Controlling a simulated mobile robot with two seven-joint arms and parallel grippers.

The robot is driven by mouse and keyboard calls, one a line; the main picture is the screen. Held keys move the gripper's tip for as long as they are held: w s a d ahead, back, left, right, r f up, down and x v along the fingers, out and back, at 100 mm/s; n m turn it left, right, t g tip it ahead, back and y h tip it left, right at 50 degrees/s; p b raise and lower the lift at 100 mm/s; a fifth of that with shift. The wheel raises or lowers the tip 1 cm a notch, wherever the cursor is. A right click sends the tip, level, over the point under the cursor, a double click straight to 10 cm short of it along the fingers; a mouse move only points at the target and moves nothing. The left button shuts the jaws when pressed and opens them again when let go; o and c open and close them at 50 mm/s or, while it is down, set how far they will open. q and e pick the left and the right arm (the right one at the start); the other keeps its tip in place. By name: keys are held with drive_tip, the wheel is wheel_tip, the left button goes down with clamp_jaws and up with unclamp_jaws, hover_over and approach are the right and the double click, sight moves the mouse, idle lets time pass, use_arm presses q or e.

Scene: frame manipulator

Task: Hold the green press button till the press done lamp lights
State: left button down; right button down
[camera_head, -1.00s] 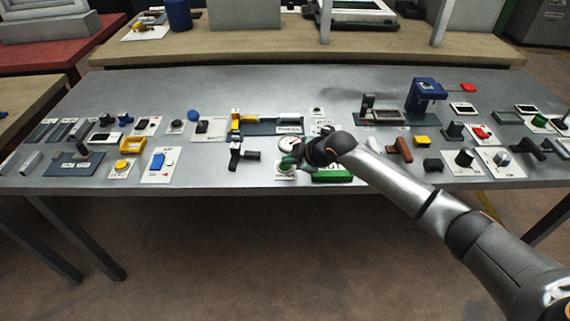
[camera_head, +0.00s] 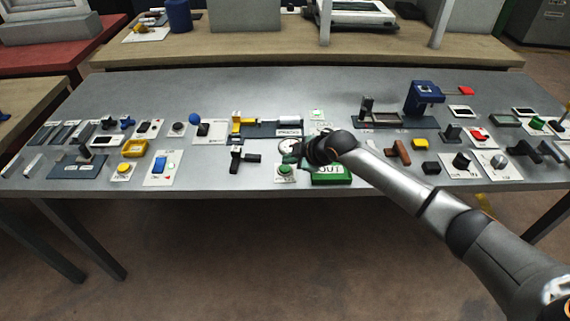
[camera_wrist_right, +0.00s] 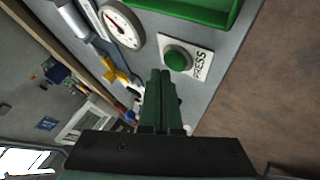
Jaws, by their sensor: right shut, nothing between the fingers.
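The green press button (camera_head: 286,169) sits on a small white plate near the table's front edge. In the right wrist view the button (camera_wrist_right: 177,60) is in plain sight with PRESS printed beside it. My right gripper (camera_head: 293,156) is shut and empty, just behind the button in the head view. In the right wrist view its closed fingertips (camera_wrist_right: 161,73) point close beside the button, and nothing covers the button's top. A small lamp plate (camera_head: 317,114) behind the gripper shows a green glow; its label is too small to read. My left gripper is out of view.
A green OUT tray (camera_head: 332,175) lies right of the button, under my right forearm. A round white gauge (camera_wrist_right: 119,25) and a black-handled part (camera_head: 244,156) are close by. Other fixtures crowd both sides. The floor in front is clear.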

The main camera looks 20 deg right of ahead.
sight(289, 169)
wheel_tip(289, 169, up, 5)
drive_tip(key=p, duration=0.5)
drive_tip(key=shift+r, duration=0.15)
idle(0.3)
